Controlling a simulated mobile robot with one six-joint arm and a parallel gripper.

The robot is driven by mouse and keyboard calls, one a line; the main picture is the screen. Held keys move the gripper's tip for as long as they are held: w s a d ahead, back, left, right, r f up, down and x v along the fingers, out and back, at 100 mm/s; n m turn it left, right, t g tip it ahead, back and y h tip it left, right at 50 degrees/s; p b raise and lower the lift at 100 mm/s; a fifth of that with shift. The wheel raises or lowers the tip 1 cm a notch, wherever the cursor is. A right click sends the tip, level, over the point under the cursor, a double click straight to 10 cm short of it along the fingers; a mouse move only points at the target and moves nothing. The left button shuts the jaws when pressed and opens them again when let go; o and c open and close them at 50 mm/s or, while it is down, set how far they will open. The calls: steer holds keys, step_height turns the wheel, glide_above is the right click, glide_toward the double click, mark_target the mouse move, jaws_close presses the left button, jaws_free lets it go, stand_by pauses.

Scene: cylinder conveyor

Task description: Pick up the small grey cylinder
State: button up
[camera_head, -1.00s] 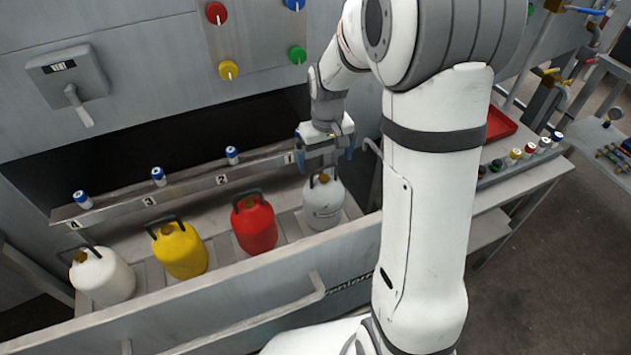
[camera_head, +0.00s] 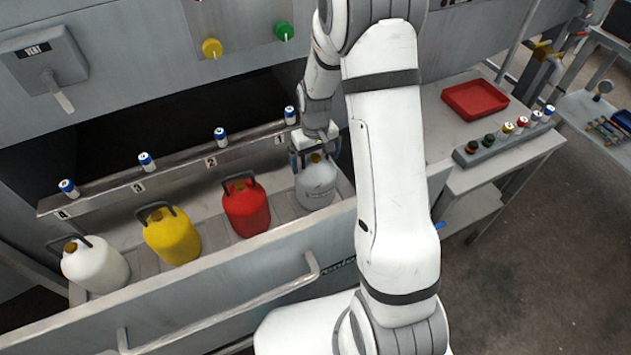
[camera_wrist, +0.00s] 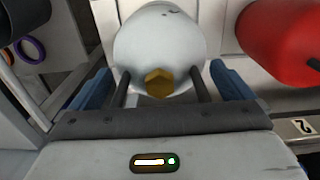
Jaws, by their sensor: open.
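The small grey cylinder (camera_head: 316,187) stands upright at the right end of a row of cylinders in the conveyor trough. My gripper (camera_head: 315,157) is at its top, with the jaws open. In the wrist view the grey cylinder's pale rounded top (camera_wrist: 160,45) and brass valve (camera_wrist: 159,83) lie between the two blue fingers of my gripper (camera_wrist: 160,75). A gap shows between each finger and the body. Dark handle bars stand on both sides of the valve. My arm and gripper hide part of the cylinder's top in the head view.
A red cylinder (camera_head: 246,210) stands close on the left, then a yellow one (camera_head: 172,238) and a white one (camera_head: 94,265). A numbered ledge (camera_head: 180,172) with small blue-capped cans runs behind. The trough's front wall (camera_head: 215,272) is nearer. A red tray (camera_head: 474,99) lies right.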

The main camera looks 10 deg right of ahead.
steer(key=shift+s, duration=0.2)
steer(key=c, duration=2.1)
